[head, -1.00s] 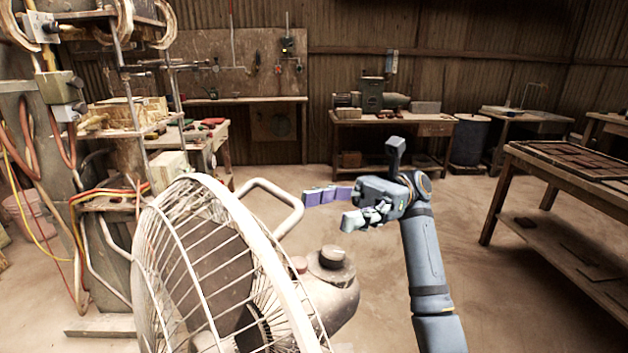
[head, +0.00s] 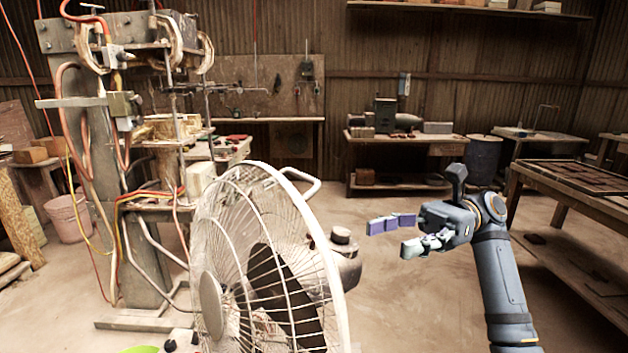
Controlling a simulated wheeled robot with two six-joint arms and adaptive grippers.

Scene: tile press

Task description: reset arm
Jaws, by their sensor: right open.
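My right gripper (head: 396,236) is in the head view, right of centre, at the end of my grey-blue arm. Its fingers, one with purple-blue pads and one pale grey, point left and stand apart. It is open, with nothing between the fingers. It hangs in the air over the bare floor, to the right of the large fan and apart from it. My left gripper is not in view.
A big caged fan (head: 268,265) stands close in the lower middle. A tile press machine (head: 120,110) with hoses is at left, a pink bucket (head: 67,217) beside it. A table with a dark tile tray (head: 577,177) is at right. Floor (head: 420,300) is clear between.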

